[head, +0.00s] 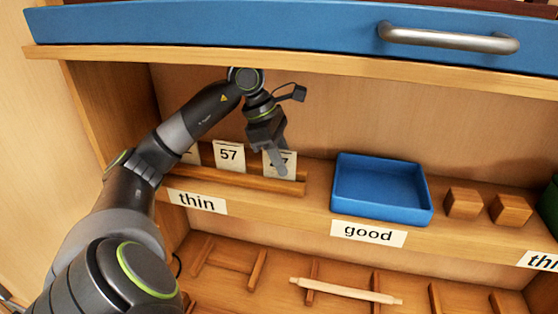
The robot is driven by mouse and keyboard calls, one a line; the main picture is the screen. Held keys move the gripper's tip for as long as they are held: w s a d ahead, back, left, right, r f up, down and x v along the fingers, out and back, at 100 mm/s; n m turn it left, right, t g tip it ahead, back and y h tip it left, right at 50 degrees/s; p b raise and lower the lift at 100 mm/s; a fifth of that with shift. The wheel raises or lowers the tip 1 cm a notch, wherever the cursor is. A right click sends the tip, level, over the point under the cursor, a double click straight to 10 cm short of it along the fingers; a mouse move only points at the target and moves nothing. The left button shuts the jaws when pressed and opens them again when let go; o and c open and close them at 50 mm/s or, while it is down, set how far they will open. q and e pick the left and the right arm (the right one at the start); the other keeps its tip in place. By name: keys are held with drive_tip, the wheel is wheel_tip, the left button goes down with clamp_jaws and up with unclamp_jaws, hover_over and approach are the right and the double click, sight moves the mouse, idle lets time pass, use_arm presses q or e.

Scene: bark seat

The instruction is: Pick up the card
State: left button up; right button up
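Several white number cards stand in a slotted wooden rack (240,183) on the shelf above the label "thin". One card (229,155) reads 57. Another card (291,168) to its right is partly covered by my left gripper; only a final 7 reads clearly. A third card (191,155) at the left is mostly hidden behind my arm. My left gripper (281,170) points down at the right-hand card, with its fingertips overlapping it in the head view. Its fingers appear as one narrow shape, so I cannot tell their gap or whether they touch the card. My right gripper is not in view.
A blue tray (381,212) stands right of the rack above the label "good" (368,233). Two wooden blocks (463,203) sit further right. A blue drawer front (250,27) with a metal handle (450,39) overhangs the shelf. A pale rod (345,291) lies on wooden supports below.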

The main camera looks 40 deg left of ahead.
use_arm(q)
drive_tip(key=shift+c, duration=0.3)
clamp_jaws()
drive_tip(key=shift+r, duration=0.2)
drive_tip(key=shift+r, duration=0.5)
